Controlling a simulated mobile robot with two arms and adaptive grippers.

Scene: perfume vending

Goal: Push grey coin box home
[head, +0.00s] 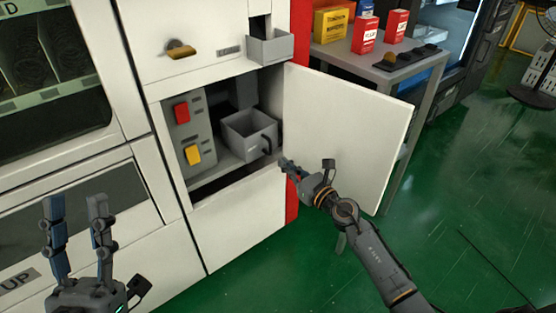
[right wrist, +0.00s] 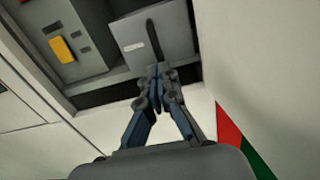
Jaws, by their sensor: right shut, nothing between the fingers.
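The grey coin box (head: 247,134) sits in the open compartment of the white machine, an open-topped box with a dark handle on its front. In the right wrist view the box (right wrist: 178,38) shows its front face, a small pale label and the dark upright handle. My right gripper (head: 284,163) is shut and empty, just in front of and below the box; whether it touches the box I cannot tell. In the right wrist view its fingertips (right wrist: 161,68) meet below the handle. My left gripper (head: 75,200) is open and empty, in front of the machine at the lower left.
A panel with a red button (head: 182,111) and a yellow button (head: 193,155) stands left of the box. The white door (head: 345,130) hangs open to the right, close to my right arm. A small grey tray (head: 270,48) sticks out above. A side table (head: 388,66) holds boxes.

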